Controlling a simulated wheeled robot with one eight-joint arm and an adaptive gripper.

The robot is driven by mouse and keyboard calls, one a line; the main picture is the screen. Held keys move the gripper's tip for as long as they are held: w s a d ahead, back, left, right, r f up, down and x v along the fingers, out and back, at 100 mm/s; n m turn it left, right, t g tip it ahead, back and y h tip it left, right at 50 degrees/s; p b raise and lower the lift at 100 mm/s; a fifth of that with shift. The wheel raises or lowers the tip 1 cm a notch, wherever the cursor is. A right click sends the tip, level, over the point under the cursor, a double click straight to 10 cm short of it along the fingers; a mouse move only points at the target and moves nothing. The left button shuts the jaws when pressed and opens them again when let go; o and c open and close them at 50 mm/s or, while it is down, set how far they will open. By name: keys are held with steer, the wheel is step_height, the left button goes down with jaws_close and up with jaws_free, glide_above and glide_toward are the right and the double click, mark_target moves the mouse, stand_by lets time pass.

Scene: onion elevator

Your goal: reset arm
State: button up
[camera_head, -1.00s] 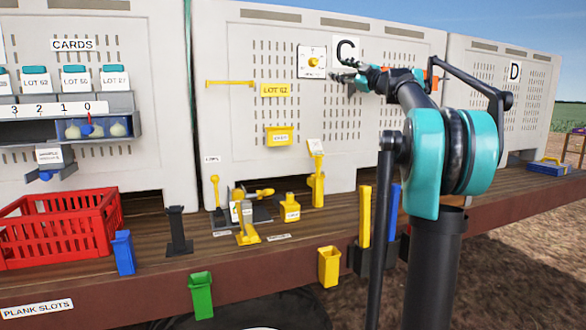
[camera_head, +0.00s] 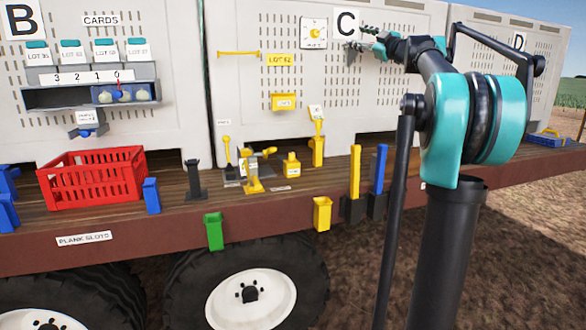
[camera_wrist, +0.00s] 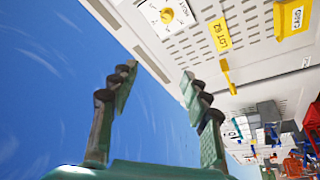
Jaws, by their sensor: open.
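My gripper (camera_head: 366,42) is raised in front of the upper part of panel C (camera_head: 400,90) in the head view. In the wrist view my gripper (camera_wrist: 158,88) shows two fingers set wide apart with nothing between them. It is open and empty. Beyond the fingers are blue sky and the tilted pale panel. My arm is bent at the elbow, well above the wagon deck, and hides part of the panel behind it.
A red crate (camera_head: 95,180), yellow levers and a yellow box (camera_head: 292,165) stand on the deck. A dial (camera_head: 314,33) and yellow LOT 62 tag (camera_head: 282,60) are on panel C, left of my gripper. Onions sit in a rack (camera_head: 122,92) on panel B.

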steer(key=s+d+f+m+g+h, duration=0.1)
steer(key=s+f+m+h, duration=0.3)
steer(key=f, duration=0.8)
steer(key=s+d+f+m+g+h, duration=0.1)
steer(key=s+d+f+m+h, duration=0.2)
steer(key=f, duration=0.9)
steer(key=s+d+f+m+g+h, duration=0.1)
steer(key=s+d+f+m+h, duration=0.2)
steer(key=f+m+h, duration=0.5)
steer(key=shift+s+d+f+m+h, duration=0.15)
steer(key=shift+s+f, duration=0.15)
steer(key=shift+f, duration=0.5)
steer(key=shift+s+d+f+m+h, duration=0.1)
steer(key=shift+s+f, duration=0.15)
steer(key=shift+f, duration=0.6)
steer(key=shift+s+d+f+m+h, duration=0.15)
steer(key=shift+s+f, duration=0.15)
steer(key=shift+f, duration=0.5)
steer(key=s+a+f+g+y, duration=0.1)
steer(key=s+a+f+g, duration=0.2)
steer(key=s+f, duration=0.8)
steer(key=s+a+f+g+y, duration=0.1)
steer(key=s+a+f+g, duration=0.3)
steer(key=s+f, duration=0.7)
steer(key=s+a+f+g+y, duration=0.2)
steer(key=s+a+f+g, duration=0.1)
steer(key=s+f, duration=0.9)
steer(key=shift+s+a+g, duration=0.15)
steer(key=shift+a+g, duration=0.15)
steer(key=shift+a, duration=0.5)
